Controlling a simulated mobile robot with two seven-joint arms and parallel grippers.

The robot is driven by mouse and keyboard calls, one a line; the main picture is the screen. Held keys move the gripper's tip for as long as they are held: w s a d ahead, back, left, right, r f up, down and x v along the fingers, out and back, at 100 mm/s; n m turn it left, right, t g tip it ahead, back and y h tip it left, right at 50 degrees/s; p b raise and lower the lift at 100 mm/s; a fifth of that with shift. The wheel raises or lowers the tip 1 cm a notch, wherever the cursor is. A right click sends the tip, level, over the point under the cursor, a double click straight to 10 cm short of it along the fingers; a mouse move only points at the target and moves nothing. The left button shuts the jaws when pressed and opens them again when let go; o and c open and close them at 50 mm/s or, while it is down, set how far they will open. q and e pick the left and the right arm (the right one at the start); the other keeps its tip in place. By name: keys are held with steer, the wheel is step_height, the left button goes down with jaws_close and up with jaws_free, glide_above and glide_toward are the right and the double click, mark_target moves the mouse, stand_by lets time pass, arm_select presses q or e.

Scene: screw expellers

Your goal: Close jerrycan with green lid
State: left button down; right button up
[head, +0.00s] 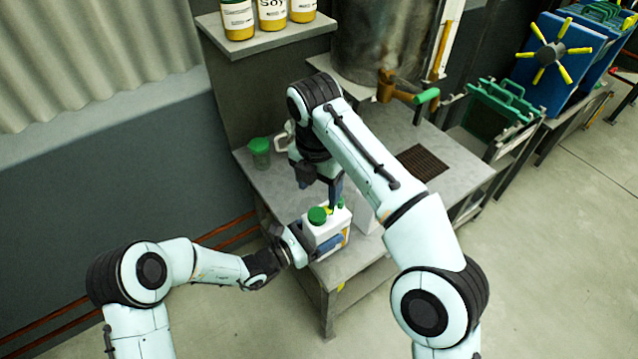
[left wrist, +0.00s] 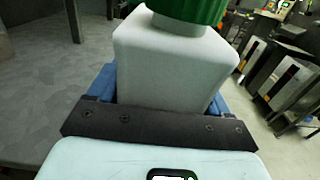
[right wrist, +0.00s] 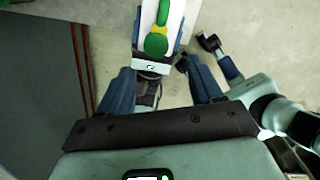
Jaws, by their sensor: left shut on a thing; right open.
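The white jerrycan (head: 327,236) is at the near corner of the grey table, with a round green lid (head: 317,215) on top of its neck. In the left wrist view the lid (left wrist: 190,8) sits over the neck of the jerrycan (left wrist: 170,65); whether it is fully tightened cannot be told. My left gripper (head: 330,243) is shut on the jerrycan body, its blue fingers on both sides. My right gripper (head: 336,190) is open and empty, pointing down just above the jerrycan. The right wrist view shows the lid (right wrist: 156,45) beyond its fingers.
A small green-lidded jar (head: 259,152) stands at the table's back left. A shelf (head: 268,38) with several bottles is behind. A large metal vessel (head: 380,45) stands at the back, with a green-handled crank (head: 427,96). A dark grate (head: 422,162) is at the table's right.

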mark_target(320, 214)
arm_select(q)
steer(key=shift+r, duration=0.15)
arm_select(e)
steer(key=shift+f, duration=0.1)
steer(key=shift+w+d+f, duration=0.1)
steer(key=shift+f, duration=1.85)
steer(key=shift+w+d+f, duration=0.1)
steer(key=shift+f, duration=1.85)
steer(key=shift+a, duration=0.1)
steer(key=shift+c, duration=0.3)
